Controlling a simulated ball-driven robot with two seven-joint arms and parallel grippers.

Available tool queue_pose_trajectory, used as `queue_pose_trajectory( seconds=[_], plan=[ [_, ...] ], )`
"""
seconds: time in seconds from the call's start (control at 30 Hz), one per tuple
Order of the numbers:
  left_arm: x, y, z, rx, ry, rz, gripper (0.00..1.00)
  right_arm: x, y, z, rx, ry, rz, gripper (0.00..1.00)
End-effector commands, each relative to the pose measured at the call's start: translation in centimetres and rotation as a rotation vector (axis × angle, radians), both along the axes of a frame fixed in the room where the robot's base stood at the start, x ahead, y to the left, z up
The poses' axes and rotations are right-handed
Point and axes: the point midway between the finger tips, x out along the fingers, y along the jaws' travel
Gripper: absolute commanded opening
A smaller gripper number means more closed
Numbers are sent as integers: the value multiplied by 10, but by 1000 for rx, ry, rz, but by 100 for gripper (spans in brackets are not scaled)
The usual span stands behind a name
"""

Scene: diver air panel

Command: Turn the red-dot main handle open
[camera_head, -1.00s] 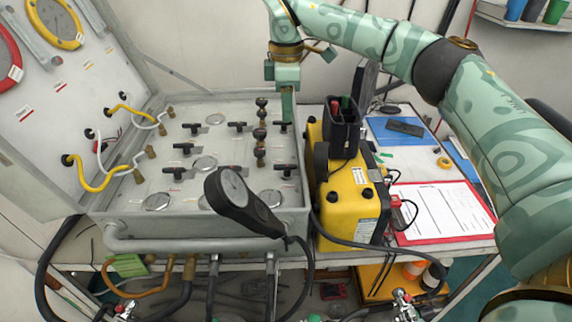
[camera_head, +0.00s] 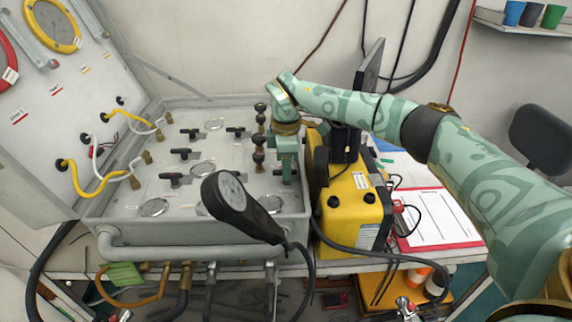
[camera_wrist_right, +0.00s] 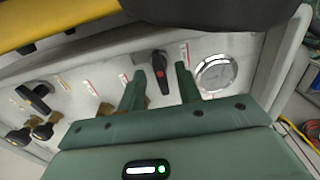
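The red-dot main handle (camera_wrist_right: 160,66) is a black lever with a red dot, on the grey panel (camera_head: 120,205) beside a round gauge in the right wrist view. My right gripper (camera_wrist_right: 160,72) is open. Its two green fingers stand on either side of the lever, with a visible gap on each side; I see no contact. My left gripper is not in view.
A yellow case (camera_head: 352,208) stands close to the right of the panel. A black handheld gauge (camera_head: 232,200) rises at the panel's front edge. Several other black handles and black knobs (camera_head: 259,140) stand on the panel near my gripper.

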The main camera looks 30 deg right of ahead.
Motion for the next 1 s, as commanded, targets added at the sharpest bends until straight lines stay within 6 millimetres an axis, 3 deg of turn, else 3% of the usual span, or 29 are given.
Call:
queue_pose_trajectory(
  seconds=[0.13,0.23,0.27,0.67,1.0],
  plan=[
    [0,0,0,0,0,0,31,0,0,0,0,0,0,31],
    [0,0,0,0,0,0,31,0,0,0,0,1,0,4],
    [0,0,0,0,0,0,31,0,0,0,0,1,0,0],
    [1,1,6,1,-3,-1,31,0,0,2,1,1,42,0],
    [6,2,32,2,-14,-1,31,-1,1,6,0,0,270,0]
  ],
)
